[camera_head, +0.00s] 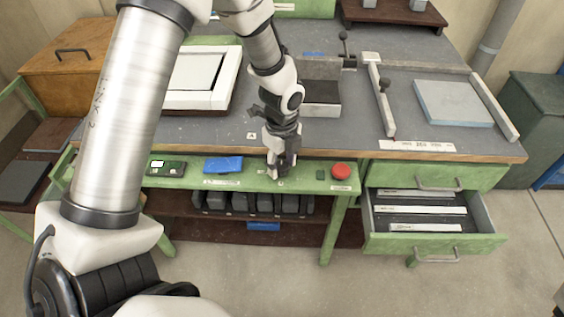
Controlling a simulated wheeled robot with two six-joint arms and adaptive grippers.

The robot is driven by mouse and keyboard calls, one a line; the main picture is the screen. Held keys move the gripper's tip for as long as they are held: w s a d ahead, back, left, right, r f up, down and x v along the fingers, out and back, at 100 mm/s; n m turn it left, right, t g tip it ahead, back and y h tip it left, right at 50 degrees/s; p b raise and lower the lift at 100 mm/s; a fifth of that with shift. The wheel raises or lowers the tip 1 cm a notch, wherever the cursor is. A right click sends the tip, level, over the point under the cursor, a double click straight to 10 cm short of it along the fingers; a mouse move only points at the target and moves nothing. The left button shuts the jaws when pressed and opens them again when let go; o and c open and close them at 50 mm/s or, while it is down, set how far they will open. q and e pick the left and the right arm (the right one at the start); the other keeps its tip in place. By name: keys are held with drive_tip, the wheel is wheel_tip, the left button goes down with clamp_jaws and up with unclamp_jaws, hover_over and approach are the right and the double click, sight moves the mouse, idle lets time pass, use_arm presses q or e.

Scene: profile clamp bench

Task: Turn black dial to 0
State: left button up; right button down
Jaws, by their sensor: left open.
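My left arm comes in from the left, and its gripper (279,170) points down at the green front rail (300,184) of the bench. The gripper is open, with its fingertips at or just above the rail. I cannot make out the black dial; the gripper covers the part of the rail where its fingers are. Small pale labels show beside the fingertips. My right gripper is not in view.
Behind are a clamp fixture (322,95) and a light board (453,104). An open drawer (430,243) juts out at the right.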

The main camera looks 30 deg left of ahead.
use_arm(q)
drive_tip(key=shift+s+a, duration=0.1)
drive_tip(key=shift+c, duration=0.3)
drive_tip(key=c, duration=0.8)
